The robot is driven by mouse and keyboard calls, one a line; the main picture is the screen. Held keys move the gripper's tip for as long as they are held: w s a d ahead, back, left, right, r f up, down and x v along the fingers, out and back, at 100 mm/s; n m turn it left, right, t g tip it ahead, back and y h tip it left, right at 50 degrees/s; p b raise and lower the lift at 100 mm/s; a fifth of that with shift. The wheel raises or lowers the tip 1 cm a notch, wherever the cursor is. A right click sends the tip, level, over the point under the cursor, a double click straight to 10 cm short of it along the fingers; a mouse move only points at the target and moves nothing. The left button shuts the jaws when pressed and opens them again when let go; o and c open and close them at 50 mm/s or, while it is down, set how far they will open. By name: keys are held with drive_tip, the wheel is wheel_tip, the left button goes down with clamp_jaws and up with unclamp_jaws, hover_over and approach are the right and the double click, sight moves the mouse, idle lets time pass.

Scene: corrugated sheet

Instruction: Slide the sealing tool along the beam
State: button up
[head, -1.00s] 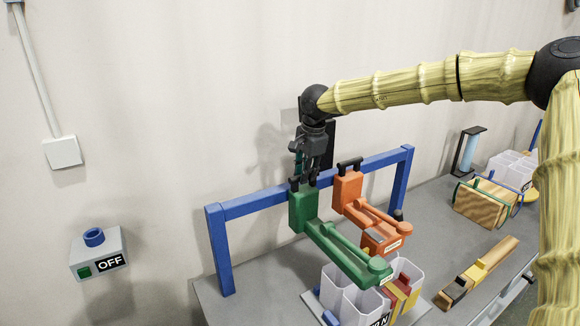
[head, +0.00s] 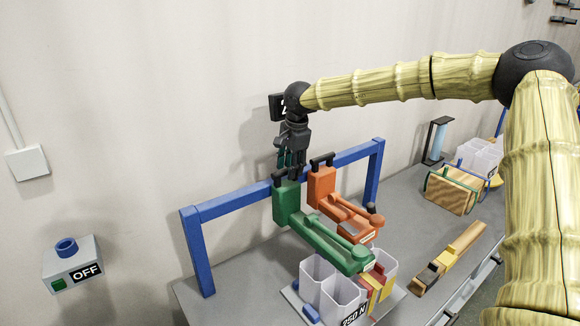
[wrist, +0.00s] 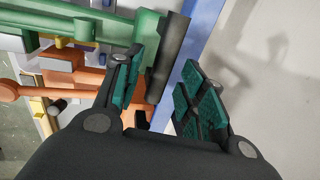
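The blue beam (head: 237,201) stands as a frame on the bench against the wall. A green sealing tool (head: 287,203) and an orange sealing tool (head: 320,185) hang on it, green to the left of orange, with long arms pointing forward. Each has a black handle on top. My gripper (head: 290,165) is over the green tool's handle. In the wrist view my gripper (wrist: 164,78) has its teal-padded fingers apart, one on each side of the black handle (wrist: 172,50). Gaps show beside the handle; contact there is unclear.
White bins (head: 343,297) with coloured blocks stand under the tool ends. A grey OFF box (head: 70,265) is on the wall at left. A wooden piece (head: 450,260), a wood block in a rack (head: 450,192) and more bins are at right.

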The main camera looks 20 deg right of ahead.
drive_tip(key=shift+a+r, duration=0.1)
drive_tip(key=shift+a, duration=0.2)
drive_tip(key=shift+r, duration=0.3)
wheel_tip(320, 180, up, 11)
drive_tip(key=s, duration=0.2)
drive_tip(key=shift+d, duration=0.45)
